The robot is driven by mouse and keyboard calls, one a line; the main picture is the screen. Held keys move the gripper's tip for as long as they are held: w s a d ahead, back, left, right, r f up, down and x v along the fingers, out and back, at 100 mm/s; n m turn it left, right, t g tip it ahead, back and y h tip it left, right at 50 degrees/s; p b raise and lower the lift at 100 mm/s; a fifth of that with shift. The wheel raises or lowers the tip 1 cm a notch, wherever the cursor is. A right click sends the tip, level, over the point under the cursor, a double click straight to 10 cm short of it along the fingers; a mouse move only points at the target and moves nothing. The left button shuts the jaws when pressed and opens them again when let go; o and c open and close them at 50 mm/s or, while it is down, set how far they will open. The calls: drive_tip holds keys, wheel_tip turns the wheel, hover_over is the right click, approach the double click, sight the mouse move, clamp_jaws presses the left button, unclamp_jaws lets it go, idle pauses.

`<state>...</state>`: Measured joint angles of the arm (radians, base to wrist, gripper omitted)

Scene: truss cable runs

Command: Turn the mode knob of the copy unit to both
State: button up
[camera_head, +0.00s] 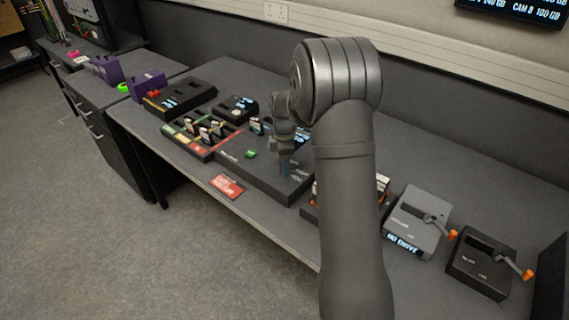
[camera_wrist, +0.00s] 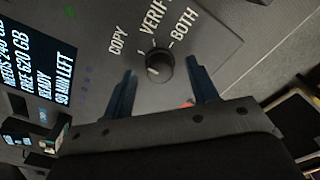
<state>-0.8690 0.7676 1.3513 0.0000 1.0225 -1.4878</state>
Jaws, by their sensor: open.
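The copy unit (camera_head: 262,178) is a wide dark box in the middle of the bench. My gripper (camera_head: 285,170) points down over its right part. In the wrist view the round dark mode knob (camera_wrist: 160,66) sits on the grey panel, with the labels COPY, VERIFY and BOTH fanned around its far side. A pale mark shows on the knob's lower left; which label it selects I cannot tell. My gripper (camera_wrist: 161,70) is open, one blue-grey finger on each side of the knob, with visible gaps. The unit's lit display (camera_wrist: 35,65) reads READY among other lines.
A rack of small cards (camera_head: 203,135) stands left of the unit, and a red card (camera_head: 227,186) lies at the bench's front edge. To the right are a grey drive dock (camera_head: 414,222) and a black dock (camera_head: 484,262), both with orange-tipped levers.

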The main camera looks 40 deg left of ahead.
drive_tip(key=shift+f, duration=0.35)
drive_tip(key=c, duration=1)
